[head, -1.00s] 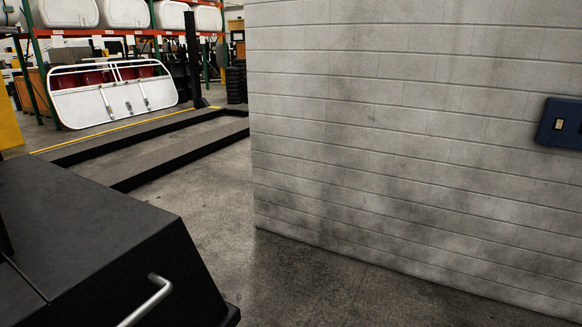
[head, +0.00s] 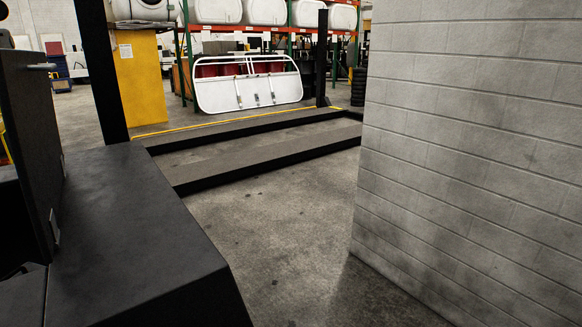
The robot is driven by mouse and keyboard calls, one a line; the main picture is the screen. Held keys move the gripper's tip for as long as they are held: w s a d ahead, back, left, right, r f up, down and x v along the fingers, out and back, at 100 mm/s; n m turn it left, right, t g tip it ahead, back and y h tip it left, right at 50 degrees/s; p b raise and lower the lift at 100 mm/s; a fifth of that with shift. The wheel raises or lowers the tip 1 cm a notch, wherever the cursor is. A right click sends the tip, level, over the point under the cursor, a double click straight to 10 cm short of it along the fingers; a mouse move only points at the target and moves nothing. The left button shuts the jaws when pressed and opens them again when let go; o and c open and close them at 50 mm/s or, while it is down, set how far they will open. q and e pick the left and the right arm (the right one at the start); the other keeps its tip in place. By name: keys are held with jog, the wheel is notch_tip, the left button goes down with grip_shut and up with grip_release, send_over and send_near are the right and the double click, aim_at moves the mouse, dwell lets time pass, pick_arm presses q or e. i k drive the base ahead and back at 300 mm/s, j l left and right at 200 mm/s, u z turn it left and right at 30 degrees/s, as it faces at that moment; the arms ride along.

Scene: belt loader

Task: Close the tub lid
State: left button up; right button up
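Neither of my grippers is in view. A dark upright panel (head: 28,150) stands at the left edge, with a metal bar (head: 40,66) near its top and a small metal fitting (head: 54,228) low on its right edge. It stands against a large black box-like body (head: 135,235) with a flat top and sloping side at the lower left. I cannot tell whether the panel is the tub lid or the black body the tub. Both are cut off by the frame edge. No other tub or lid can be made out with certainty.
A pale block wall (head: 470,150) fills the right side. Bare concrete floor (head: 285,235) lies between it and the black body. Low dark floor rails (head: 260,160), a yellow cabinet (head: 139,80), a white framed panel (head: 250,92) and shelves with white containers stand beyond.

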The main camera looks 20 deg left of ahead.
aim_at(27, 105)
jog(key=i+u, duration=0.15)
jog(key=u, duration=0.3)
jog(key=i+l+u, duration=0.1)
jog(key=u, duration=0.35)
jog(key=i+l+u, duration=0.15)
jog(key=u, duration=0.35)
jog(key=i+l+u, duration=0.15)
jog(key=u, duration=0.3)
jog(key=i+l+u, duration=0.4)
jog(key=k+j+u, duration=0.1)
jog(key=k, duration=0.1)
